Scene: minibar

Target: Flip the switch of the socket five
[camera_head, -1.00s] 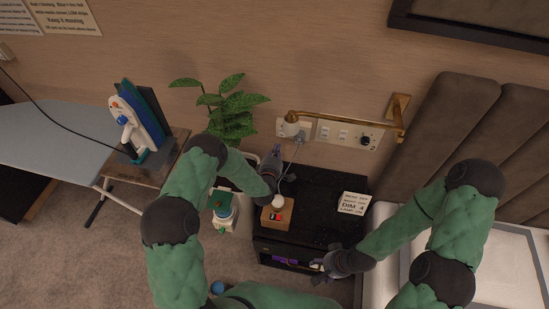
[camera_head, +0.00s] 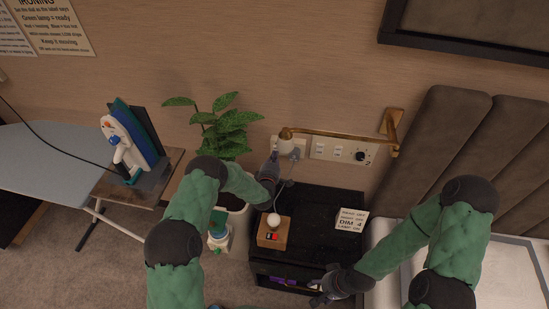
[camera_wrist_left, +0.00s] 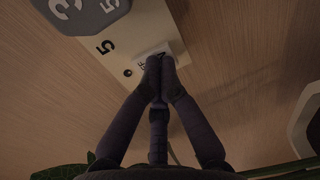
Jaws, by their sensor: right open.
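The socket plate marked 5 (camera_wrist_left: 111,46) is on the wall in the left wrist view, with a white switch (camera_wrist_left: 148,50) near its lower edge. A grey plug-like piece (camera_wrist_left: 88,12) marked with numbers covers its upper left part. My left gripper (camera_wrist_left: 160,64) is shut and empty, its fingertips at the switch and partly hiding it. I cannot tell whether they touch. In the head view my left gripper (camera_head: 274,155) is just below and left of the wall plate (camera_head: 287,147). My right gripper (camera_head: 316,292) is open and empty by the black cabinet's front.
A wooden block (camera_head: 273,235) with a white ball and red button stands on the black cabinet (camera_head: 315,206), near a text card (camera_head: 351,220). A brass lamp arm (camera_head: 345,134) crosses above another wall panel (camera_head: 335,152). A plant (camera_head: 222,125) stands left of my left gripper.

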